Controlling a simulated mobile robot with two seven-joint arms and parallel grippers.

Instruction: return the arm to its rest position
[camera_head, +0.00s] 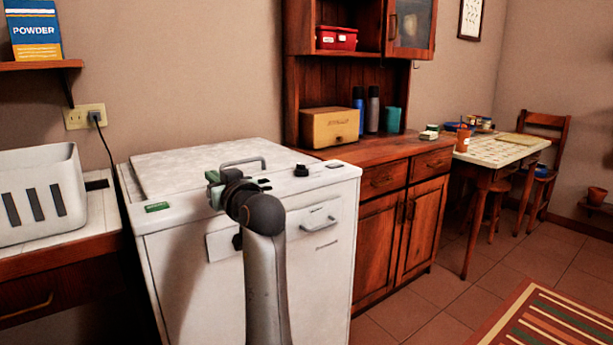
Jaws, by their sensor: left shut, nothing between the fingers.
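My left arm (265,290) rises from the bottom of the head view, in front of a white washing machine (175,255). Its dark wrist bends toward the upper left. My left gripper (213,187) is small in the picture, shut and empty, seen against the machine's top front edge. The wrist hides part of the machine's front panel. I cannot tell whether the gripper touches the machine. My right gripper is not in view.
A white slotted basket (38,195) stands on the left counter. A plugged-in cable (105,140) hangs beside the machine. A wooden cabinet (375,230) adjoins on the right, with a breadbox (330,128) on top. Open tiled floor (440,300) and a striped rug (560,320) lie at right.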

